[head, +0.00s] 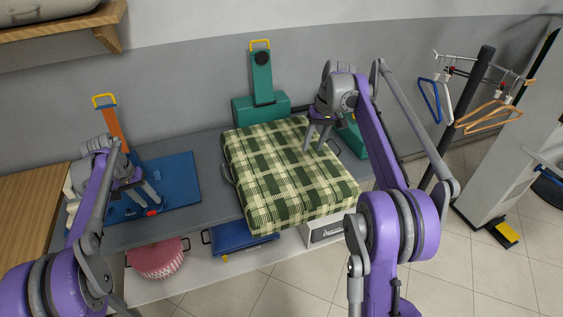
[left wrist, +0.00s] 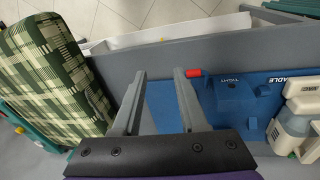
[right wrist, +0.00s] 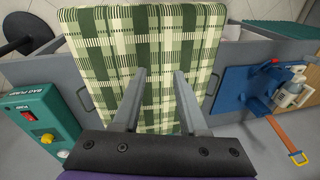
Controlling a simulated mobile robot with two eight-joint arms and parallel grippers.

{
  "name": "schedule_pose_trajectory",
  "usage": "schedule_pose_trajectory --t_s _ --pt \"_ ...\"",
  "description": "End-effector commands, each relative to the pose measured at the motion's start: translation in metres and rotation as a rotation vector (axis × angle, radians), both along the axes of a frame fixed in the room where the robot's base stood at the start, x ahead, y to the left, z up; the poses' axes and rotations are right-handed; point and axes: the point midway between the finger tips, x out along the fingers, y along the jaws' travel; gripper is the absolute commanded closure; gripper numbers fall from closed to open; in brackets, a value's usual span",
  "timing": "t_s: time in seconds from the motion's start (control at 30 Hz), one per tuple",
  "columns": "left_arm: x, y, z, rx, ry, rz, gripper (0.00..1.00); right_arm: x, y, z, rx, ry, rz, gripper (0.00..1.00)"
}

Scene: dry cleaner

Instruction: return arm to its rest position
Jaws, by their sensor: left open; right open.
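My left gripper (head: 150,195) is open and empty above the blue mat (head: 183,180) at the left of the grey counter. In the left wrist view its fingers (left wrist: 158,88) are spread over the counter, left of a blue block marked TIGHT (left wrist: 240,97) with a red knob. My right gripper (head: 318,137) is open and empty at the far right part of the green plaid cushion (head: 275,185). In the right wrist view its fingers (right wrist: 160,90) are apart over the plaid cloth. I cannot tell whether they touch it.
A green pump unit (right wrist: 42,125) stands beside the cushion. An orange post (head: 113,127) and a green post (head: 262,78) rise at the back. A rack with hangers (head: 490,120) stands right. A pink basket (head: 158,258) and blue case (head: 235,237) sit below the counter.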

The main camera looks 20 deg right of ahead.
Motion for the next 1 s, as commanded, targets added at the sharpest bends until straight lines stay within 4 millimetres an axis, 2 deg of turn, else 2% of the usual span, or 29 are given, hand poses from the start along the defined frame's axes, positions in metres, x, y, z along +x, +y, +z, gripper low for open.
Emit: schedule_pose_trajectory --t_s 0.43,0.57,0.67,0.77,0.9,1.0 --pt "0.0 0.0 0.0 0.0 0.0 0.0 0.58 0.0 0.0 0.001 0.0 0.0 0.0 0.58" --pt "-0.007 -0.003 0.008 0.007 -0.01 0.002 0.58 -0.007 0.004 0.005 -0.007 -0.009 0.0 0.58" --pt "-0.024 -0.01 0.024 0.022 -0.035 0.007 0.58 -0.021 0.014 0.012 -0.023 -0.034 -0.005 0.58" --pt "-0.051 -0.02 0.044 0.044 -0.073 0.018 0.58 -0.046 0.027 0.02 -0.048 -0.07 -0.011 0.58" --pt "-0.097 -0.033 0.066 0.077 -0.135 0.031 0.58 -0.089 0.045 0.024 -0.083 -0.13 -0.022 0.58" --pt "-0.132 -0.041 0.075 0.098 -0.18 0.039 0.58 -0.122 0.056 0.021 -0.104 -0.175 -0.028 0.58"
